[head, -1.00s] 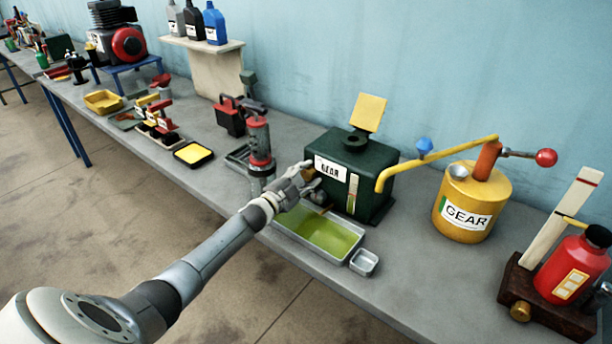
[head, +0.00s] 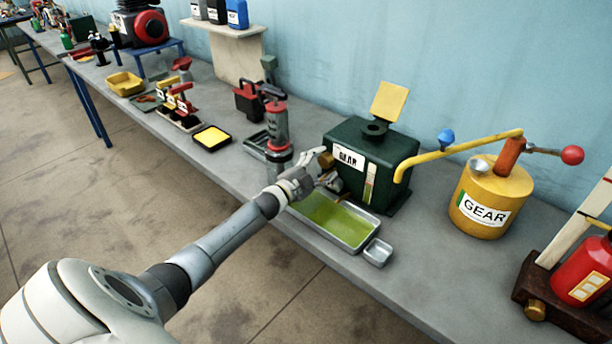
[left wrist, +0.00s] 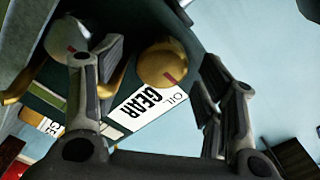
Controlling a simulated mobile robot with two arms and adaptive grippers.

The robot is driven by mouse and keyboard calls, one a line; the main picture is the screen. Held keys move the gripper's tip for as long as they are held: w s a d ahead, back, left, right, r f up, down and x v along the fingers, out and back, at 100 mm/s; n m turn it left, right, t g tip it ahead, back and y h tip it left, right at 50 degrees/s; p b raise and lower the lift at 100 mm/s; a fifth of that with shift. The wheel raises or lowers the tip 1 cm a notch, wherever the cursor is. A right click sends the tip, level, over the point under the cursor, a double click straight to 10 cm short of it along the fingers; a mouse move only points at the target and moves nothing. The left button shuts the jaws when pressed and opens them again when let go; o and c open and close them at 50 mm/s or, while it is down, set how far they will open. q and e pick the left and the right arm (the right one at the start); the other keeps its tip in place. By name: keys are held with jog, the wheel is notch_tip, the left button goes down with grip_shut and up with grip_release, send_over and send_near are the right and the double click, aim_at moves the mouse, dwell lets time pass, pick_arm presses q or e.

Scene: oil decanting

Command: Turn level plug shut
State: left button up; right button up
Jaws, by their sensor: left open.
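A dark green box (head: 396,155) labelled GEAR stands on the bench with its yellow lid raised. A round brass plug (left wrist: 163,63) with a red mark sits on its front beside the label; it also shows in the head view (head: 326,160). A silver round knob (left wrist: 68,38) with brass behind it is on the same face. My left gripper (left wrist: 160,68) is open, with its fingers on either side of the brass plug. Whether they touch it, I cannot tell. In the head view the left gripper (head: 324,166) is at the box front. My right gripper is not in view.
A tray (head: 373,240) of green-yellow oil lies below the box front, with a small metal dish (head: 378,252) beside it. A grey and red pump (head: 277,135) stands close left. A yellow GEAR can (head: 487,195) with a curved spout stands right.

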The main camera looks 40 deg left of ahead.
pick_arm(q)
jog(key=s, duration=0.7)
jog(key=s+a, duration=0.1)
jog(key=s, duration=0.3)
jog(key=shift+s, duration=0.1)
dwell(0.4)
